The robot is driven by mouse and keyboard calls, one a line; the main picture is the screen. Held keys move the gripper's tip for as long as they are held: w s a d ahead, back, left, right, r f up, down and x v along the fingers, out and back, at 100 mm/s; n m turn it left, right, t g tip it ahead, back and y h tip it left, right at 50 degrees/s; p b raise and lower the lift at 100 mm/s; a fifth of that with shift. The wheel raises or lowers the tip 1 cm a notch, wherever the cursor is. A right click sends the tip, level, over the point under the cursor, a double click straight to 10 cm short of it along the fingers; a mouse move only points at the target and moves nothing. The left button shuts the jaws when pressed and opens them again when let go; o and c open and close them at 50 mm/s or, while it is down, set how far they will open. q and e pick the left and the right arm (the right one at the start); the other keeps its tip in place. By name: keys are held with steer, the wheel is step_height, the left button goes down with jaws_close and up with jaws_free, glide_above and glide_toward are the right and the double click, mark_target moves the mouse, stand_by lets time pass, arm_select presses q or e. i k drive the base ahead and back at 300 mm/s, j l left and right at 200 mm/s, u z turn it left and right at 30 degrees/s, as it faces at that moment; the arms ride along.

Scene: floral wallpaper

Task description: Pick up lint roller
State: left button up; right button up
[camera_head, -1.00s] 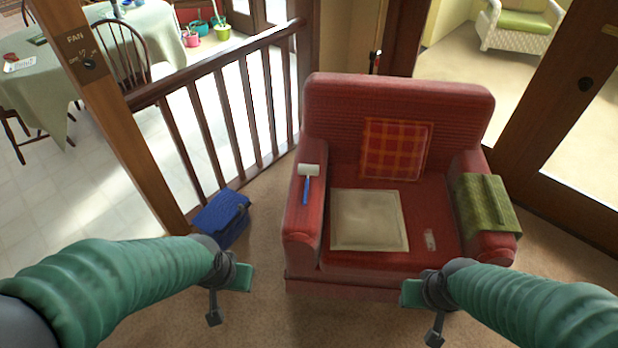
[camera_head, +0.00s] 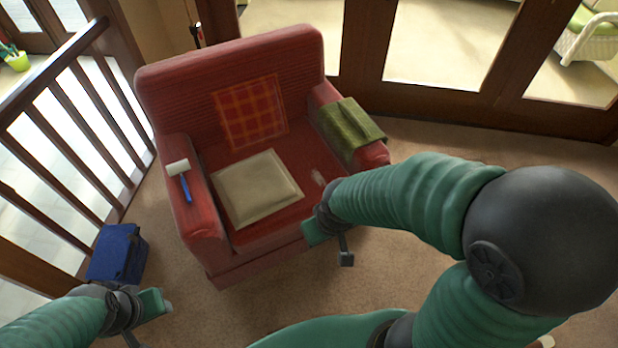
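The lint roller, with a white head and a blue handle (camera_head: 186,188), lies on the left armrest of the red armchair (camera_head: 232,50). Its head is toward the chair's back and its handle points to the front. My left gripper (camera_head: 152,303) is low at the left, in front of and below the armrest, clear of the roller. My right gripper (camera_head: 328,243) is at the front right of the seat in the picture, well to the right of the roller. Neither gripper visibly holds anything.
A plaid pillow (camera_head: 250,112), a beige cushion (camera_head: 258,188) and a small pale item (camera_head: 318,178) are on the chair. A green cloth (camera_head: 347,127) covers its right armrest. A blue box (camera_head: 115,254) stands on the carpet beside the wooden railing (camera_head: 62,115).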

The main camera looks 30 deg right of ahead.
mark_target(180, 167)
steer(key=i+j, duration=0.25)
steer(key=j, duration=0.15)
steer(key=i+j, duration=0.25)
steer(key=j, duration=0.2)
steer(key=i+j, duration=0.25)
steer(key=j, duration=0.15)
steer(key=i+z, duration=0.2)
steer(key=z, duration=0.25)
steer(key=i+z, duration=0.15)
steer(key=z, duration=0.25)
steer(key=i+j+z, duration=0.15)
steer(key=z, duration=0.3)
steer(key=i, duration=0.1)
